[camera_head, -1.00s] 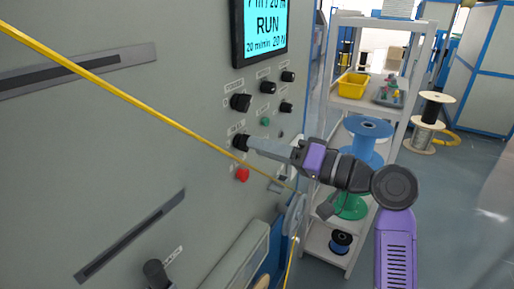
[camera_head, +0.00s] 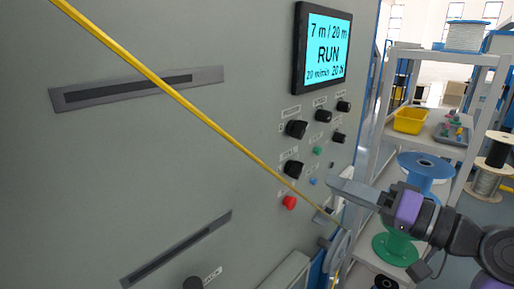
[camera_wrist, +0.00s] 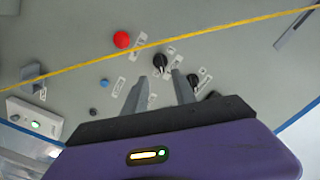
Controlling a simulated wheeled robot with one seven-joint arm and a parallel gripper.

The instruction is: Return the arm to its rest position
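My gripper (camera_head: 332,188) is off the panel, to the lower right of a black knob (camera_head: 293,169) in the head view. In the wrist view, the two grey fingertips of my gripper (camera_wrist: 160,77) stand apart with nothing held between them. The same black knob (camera_wrist: 160,61) appears just beyond the gap. My arm (camera_head: 440,224) reaches in from the right edge. The screen (camera_head: 325,48) reads RUN and 7 m / 20 m.
A yellow cable (camera_head: 170,98) runs diagonally across the panel, near my gripper. A red button (camera_head: 289,202) is below the knob. A shelf (camera_head: 440,150) with a yellow bin (camera_head: 410,120), a blue spool (camera_head: 424,168) and a green spool (camera_head: 392,247) stands behind my arm.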

